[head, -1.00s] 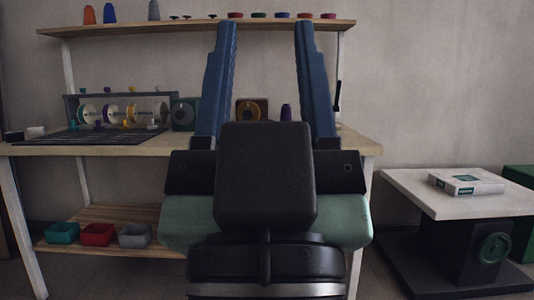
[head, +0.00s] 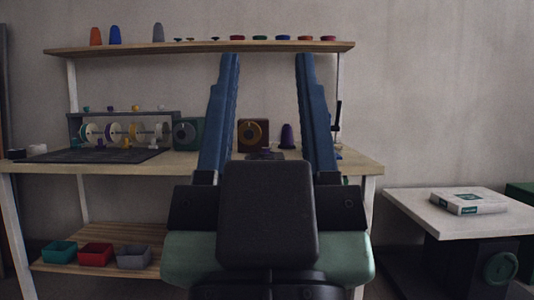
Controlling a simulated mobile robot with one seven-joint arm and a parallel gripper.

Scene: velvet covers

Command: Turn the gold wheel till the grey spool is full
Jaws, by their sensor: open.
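My gripper (head: 268,57) is open and empty, its two blue fingers pointing up in the head view, in front of the workbench. A spool rack (head: 76,128) stands at the bench's back left with several pale-flanged spools (head: 114,132) and small coloured knobs above and below them. I cannot tell which spool is the grey one or how full it is. A dark box with a gold ring-shaped dial (head: 253,132) stands between the fingers in the picture, apart from them. Small gold knobs (head: 135,108) also show at the rack. I cannot tell which gold part is the wheel.
A green box with a grey dial (head: 186,133) and a purple cone (head: 287,137) stand on the bench (head: 190,168). A dark mat (head: 95,156) lies before the rack. The upper shelf (head: 200,47) holds cones and discs. A white-topped table (head: 425,208) stands right.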

